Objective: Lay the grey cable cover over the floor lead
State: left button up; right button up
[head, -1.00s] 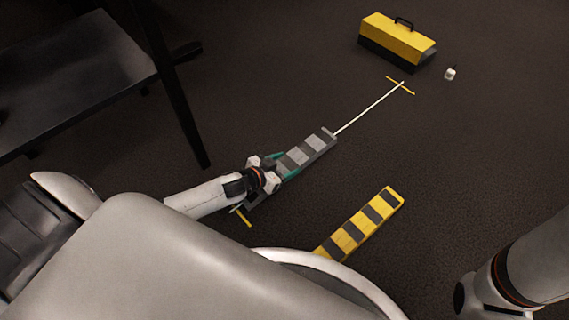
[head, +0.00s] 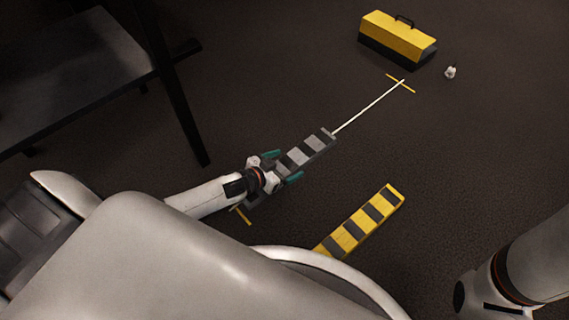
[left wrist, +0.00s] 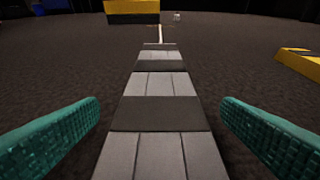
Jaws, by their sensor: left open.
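The grey cable cover (head: 306,153), striped light and dark grey, lies on the floor in line with the white floor lead (head: 368,108). The lead comes out from its far end and runs to a yellow floor mark (head: 400,84). My left gripper (head: 283,167) is open, its teal fingers spread on either side of the cover and apart from it. In the left wrist view the cover (left wrist: 153,115) runs between the fingers, with a gap on each side. The near end of the cover is partly hidden by my gripper. My right gripper is not in view.
A yellow and black striped cover (head: 362,222) lies on the floor to the right. A yellow and black toolbox (head: 397,40) and a small white object (head: 450,72) stand at the back. A dark table (head: 75,75) is at left. Another yellow mark (head: 242,216) shows by my left wrist.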

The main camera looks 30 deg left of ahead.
pick_arm(q)
jog(key=p+v, duration=0.7)
jog(key=v, duration=0.4)
jog(key=shift+r, duration=0.2)
jog(key=shift+s+a, duration=0.15)
jog(key=shift+s, duration=0.25)
